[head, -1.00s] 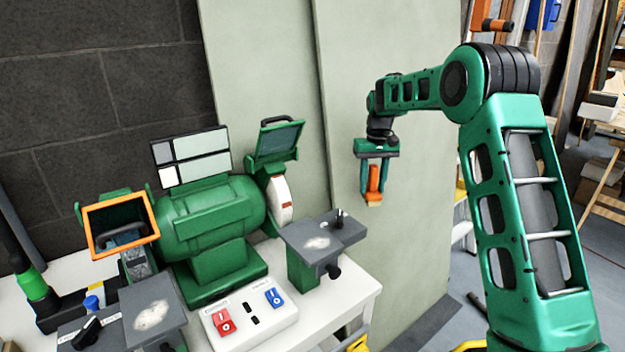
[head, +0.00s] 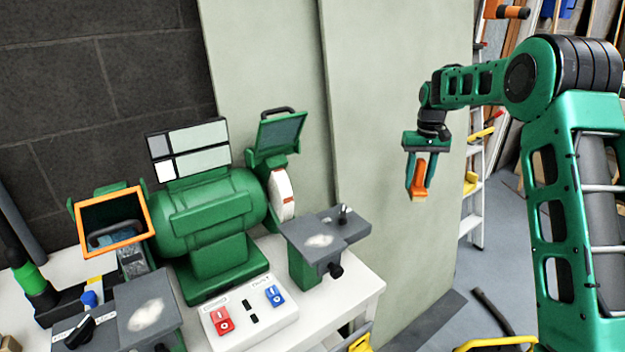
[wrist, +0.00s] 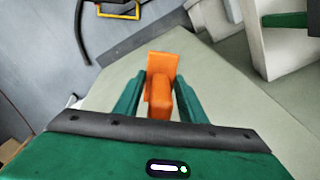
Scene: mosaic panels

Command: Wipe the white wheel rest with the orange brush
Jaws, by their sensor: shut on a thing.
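My gripper (head: 418,172) is shut on the orange brush (head: 420,184), which hangs downward between the green fingers. The brush also shows in the wrist view (wrist: 161,86). The white wheel (head: 281,194) is on the right side of the green grinder (head: 208,222). Its rest (head: 346,230), a flat grey plate on a green post, stands in front of it with a pale dusty patch on top. My gripper is up and to the right of this rest, clear of it, in front of the pale panel.
A second grey rest (head: 130,318) with a pale patch is at the left, below an orange-framed shield (head: 150,215). A switch box (head: 235,325) sits on the white bench (head: 365,290). A raised green shield (head: 278,140) stands above the white wheel. A ladder (head: 477,215) is behind the arm.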

